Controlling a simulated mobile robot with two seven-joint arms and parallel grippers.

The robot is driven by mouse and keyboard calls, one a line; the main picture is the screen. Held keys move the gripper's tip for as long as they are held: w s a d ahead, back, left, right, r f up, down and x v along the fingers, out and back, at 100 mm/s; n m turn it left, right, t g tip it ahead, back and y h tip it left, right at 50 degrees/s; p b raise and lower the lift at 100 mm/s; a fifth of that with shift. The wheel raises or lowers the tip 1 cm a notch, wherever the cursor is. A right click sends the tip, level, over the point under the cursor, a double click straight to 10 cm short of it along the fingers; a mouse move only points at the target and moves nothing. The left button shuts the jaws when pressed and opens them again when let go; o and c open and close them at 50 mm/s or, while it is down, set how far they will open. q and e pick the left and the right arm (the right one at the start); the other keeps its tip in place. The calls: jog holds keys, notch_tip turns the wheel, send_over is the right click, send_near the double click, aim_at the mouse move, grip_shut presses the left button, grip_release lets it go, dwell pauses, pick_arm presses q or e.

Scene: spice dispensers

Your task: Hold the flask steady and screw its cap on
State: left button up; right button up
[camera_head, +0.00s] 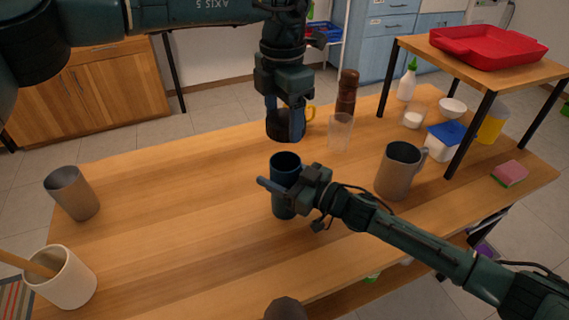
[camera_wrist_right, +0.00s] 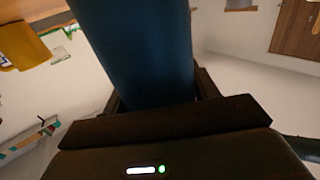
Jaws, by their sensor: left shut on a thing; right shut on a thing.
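The dark blue flask (camera_head: 284,206) stands upright on the wooden table, its open mouth facing up. My right gripper (camera_head: 287,188) is shut on the flask's body from the right side. In the right wrist view the flask (camera_wrist_right: 140,50) fills the space between the fingers. My left gripper (camera_head: 286,118) points down above the flask and is shut on a dark round cap (camera_head: 283,127). The cap is above the flask's mouth, with a small gap between them. The cap is partly hidden by the fingers.
A grey mug (camera_head: 396,172), a clear glass (camera_head: 340,132) and a brown pepper mill (camera_head: 347,92) stand to the right and behind. A metal cup (camera_head: 72,193) and a white crock (camera_head: 66,278) stand at left. A raised shelf (camera_head: 470,62) carries a red tray (camera_head: 488,46). The table's left middle is clear.

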pick_arm(q)
jog(key=shift+f, duration=2.05)
jog(key=shift+f, duration=0.9)
jog(key=shift+f, duration=0.55)
